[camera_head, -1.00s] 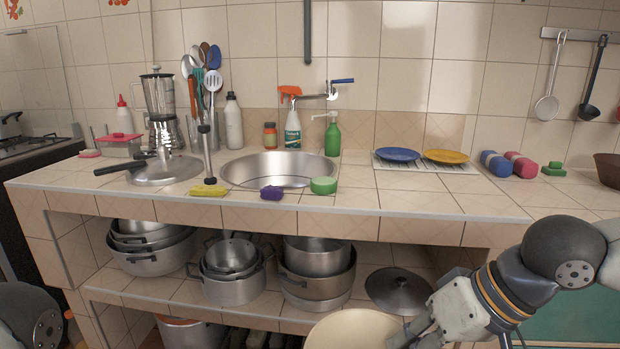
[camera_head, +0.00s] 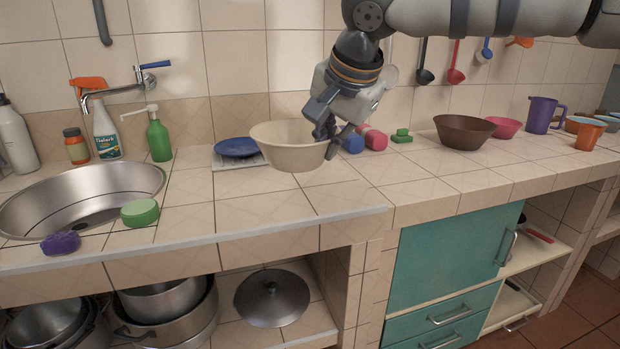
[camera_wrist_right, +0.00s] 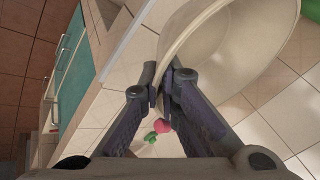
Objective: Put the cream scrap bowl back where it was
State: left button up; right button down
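The cream scrap bowl (camera_head: 286,147) is held upright above the tiled counter, in front of the blue plate. My right gripper (camera_head: 325,138) is shut on the bowl's right rim. In the right wrist view the two fingers (camera_wrist_right: 162,92) pinch the wall of the cream bowl (camera_wrist_right: 225,45) from both sides. The bowl hides the yellow plate's place and part of the striped mat. My left gripper is not in view.
A blue plate (camera_head: 238,147) lies left behind the bowl. Blue and pink sponge rolls (camera_head: 372,138), a green sponge (camera_head: 401,136), a brown bowl (camera_head: 464,131) and a pink bowl (camera_head: 504,127) stand to the right. The counter's front stretch (camera_head: 345,198) is clear.

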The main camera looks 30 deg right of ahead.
jog(key=w+d+f, duration=0.2)
jog(key=w+f, duration=0.1)
jog(key=w+d+f, duration=0.3)
jog(key=w, duration=0.1)
jog(key=w+d+f+b, duration=0.1)
jog(key=w+d+f, duration=0.1)
jog(key=w+f, duration=0.1)
jog(key=shift+w+d, duration=0.25)
jog(key=shift+w, duration=0.2)
jog(key=f, duration=0.2)
jog(key=shift+w+d+f, duration=0.2)
jog(key=shift+w+f, duration=0.05)
jog(key=shift+f, duration=0.05)
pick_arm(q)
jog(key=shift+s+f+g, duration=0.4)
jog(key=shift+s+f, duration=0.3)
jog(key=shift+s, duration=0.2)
pick_arm(e)
jog(key=shift+f, duration=0.3)
jog(key=shift+f, duration=0.2)
jog(key=c, duration=1.8)
grip_release()
